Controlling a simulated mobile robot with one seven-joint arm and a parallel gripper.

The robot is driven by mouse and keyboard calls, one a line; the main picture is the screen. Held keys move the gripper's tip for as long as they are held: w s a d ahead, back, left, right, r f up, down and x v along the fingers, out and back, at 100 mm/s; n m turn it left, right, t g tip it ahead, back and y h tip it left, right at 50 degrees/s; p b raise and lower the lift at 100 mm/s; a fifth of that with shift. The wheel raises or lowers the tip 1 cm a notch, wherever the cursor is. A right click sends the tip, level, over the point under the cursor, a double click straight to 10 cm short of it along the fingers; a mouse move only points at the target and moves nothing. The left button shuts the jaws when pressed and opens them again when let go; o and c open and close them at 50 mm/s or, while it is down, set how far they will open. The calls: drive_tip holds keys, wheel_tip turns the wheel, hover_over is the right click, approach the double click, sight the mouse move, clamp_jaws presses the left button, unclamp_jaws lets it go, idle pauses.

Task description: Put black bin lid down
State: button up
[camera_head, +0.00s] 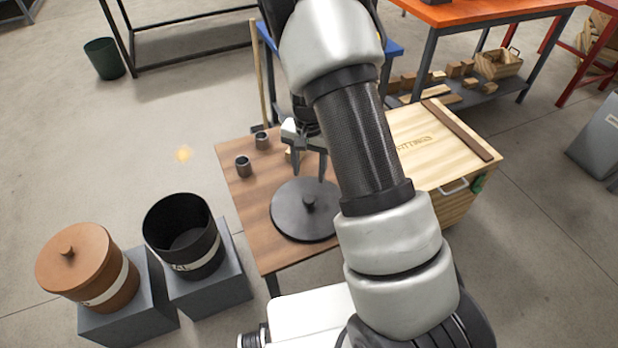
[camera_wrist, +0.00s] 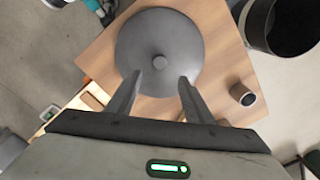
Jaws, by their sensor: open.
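The black bin lid (camera_head: 303,212) lies flat on the small wooden table (camera_head: 245,205), knob up. It also shows in the wrist view (camera_wrist: 170,35), with its knob (camera_wrist: 159,62) ahead of my fingertips. My gripper (camera_head: 312,165) is open and empty, just behind the lid in the head view. In the wrist view my gripper (camera_wrist: 160,82) has its two fingers apart, with nothing between them. The black bin (camera_head: 184,238) stands open on a grey block left of the table. Its rim also shows in the wrist view (camera_wrist: 250,35).
A brown bin (camera_head: 90,270) with its lid on stands left of the black bin. Two small grey cups (camera_head: 243,166) (camera_head: 262,140) stand at the table's back left. A wooden crate (camera_head: 440,140) stands right of the table, partly behind my arm.

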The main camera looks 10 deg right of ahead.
drive_tip(key=s+a+r+n+t+y, duration=0.1)
drive_tip(key=s+r, duration=0.3)
drive_tip(key=r, duration=0.7)
drive_tip(key=s+a+r+n+t, duration=0.1)
drive_tip(key=s+r+n, duration=0.15)
drive_tip(key=r, duration=0.75)
drive_tip(key=s+d+r+n+t, duration=0.1)
drive_tip(key=s+r, duration=0.4)
drive_tip(key=s, duration=0.3)
drive_tip(key=s+d+r+n+t+h, duration=0.1)
drive_tip(key=s+r+n+t, duration=0.1)
drive_tip(key=s+r, duration=0.3)
drive_tip(key=s, duration=0.4)
drive_tip(key=shift+s+r+t, duration=0.15)
drive_tip(key=shift+s+t, duration=0.1)
drive_tip(key=shift+t, duration=0.05)
wheel_tip(320, 180, up, 15)
drive_tip(key=p, duration=1.5)
drive_tip(key=shift+a+r, duration=0.1)
